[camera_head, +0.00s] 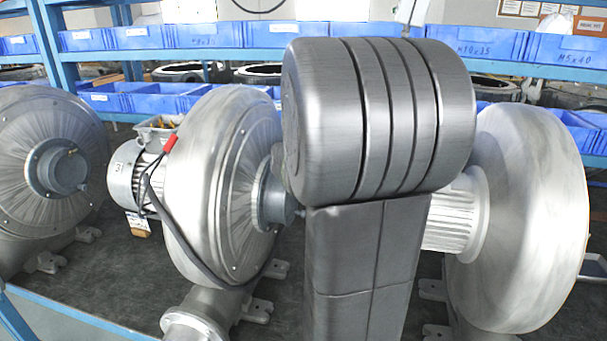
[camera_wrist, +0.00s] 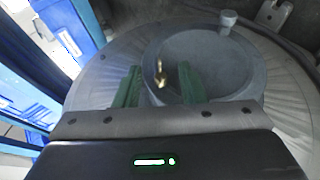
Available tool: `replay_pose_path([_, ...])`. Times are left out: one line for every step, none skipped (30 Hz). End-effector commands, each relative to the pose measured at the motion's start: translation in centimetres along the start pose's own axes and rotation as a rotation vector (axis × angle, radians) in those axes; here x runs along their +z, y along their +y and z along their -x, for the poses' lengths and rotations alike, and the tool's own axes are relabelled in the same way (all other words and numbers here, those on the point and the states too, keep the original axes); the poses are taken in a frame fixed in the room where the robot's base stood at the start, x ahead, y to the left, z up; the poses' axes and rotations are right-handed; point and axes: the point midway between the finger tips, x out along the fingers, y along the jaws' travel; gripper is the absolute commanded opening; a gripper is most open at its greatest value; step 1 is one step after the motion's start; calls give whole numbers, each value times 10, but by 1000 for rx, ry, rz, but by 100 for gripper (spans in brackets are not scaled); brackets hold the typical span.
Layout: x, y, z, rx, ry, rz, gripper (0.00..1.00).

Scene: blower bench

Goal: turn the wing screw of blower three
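Blower three (camera_head: 215,170) stands in the middle of the head view, a large ribbed silver disc with a motor marked 3 (camera_head: 122,180) on its left. Its grey hub (camera_head: 274,204) is partly hidden by my arm. In the wrist view the hub (camera_wrist: 215,60) faces me, and the small brass wing screw (camera_wrist: 161,74) sticks out from it. My gripper (camera_wrist: 158,84) is open, with one green finger on each side of the screw. Gaps show between the screw and both fingers. How deep the fingers reach is unclear. The gripper is hidden in the head view.
Other blowers stand at the left (camera_head: 45,165) and right (camera_head: 525,215) on the dark bench. A black cable (camera_head: 170,222) with a red piece runs along blower three's rim. Blue shelves with blue bins (camera_head: 205,36) stand behind.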

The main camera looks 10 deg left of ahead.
Motion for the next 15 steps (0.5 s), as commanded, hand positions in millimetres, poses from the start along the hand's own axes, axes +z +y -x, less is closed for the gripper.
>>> replay_pose_path([0, 0, 0, 0, 0, 0, 37])
replay_pose_path([0, 0, 0, 0, 0, 0, 37])
replay_pose_path([0, 0, 0, 0, 0, 0, 33])
replay_pose_path([0, 0, 0, 0, 0, 0, 27])
replay_pose_path([0, 0, 0, 0, 0, 0, 21])
replay_pose_path([0, 0, 0, 0, 0, 0, 13])
replay_pose_path([0, 0, 0, 0, 0, 0, 7])
replay_pose_path([0, 0, 0, 0, 0, 0, 1])
replay_pose_path([0, 0, 0, 0, 0, 0, 0])
replay_pose_path([0, 0, 0, 0, 0, 0, 0])
replay_pose_path([0, 0, 0, 0, 0, 0, 0])
replay_pose_path([0, 0, 0, -1, 0, -1, 0])
replay_pose_path([0, 0, 0, -1, 0, -1, 0])
replay_pose_path([0, 0, 0, -3, 0, -2, 0])
replay_pose_path([0, 1, 0, -6, 0, -4, 0])
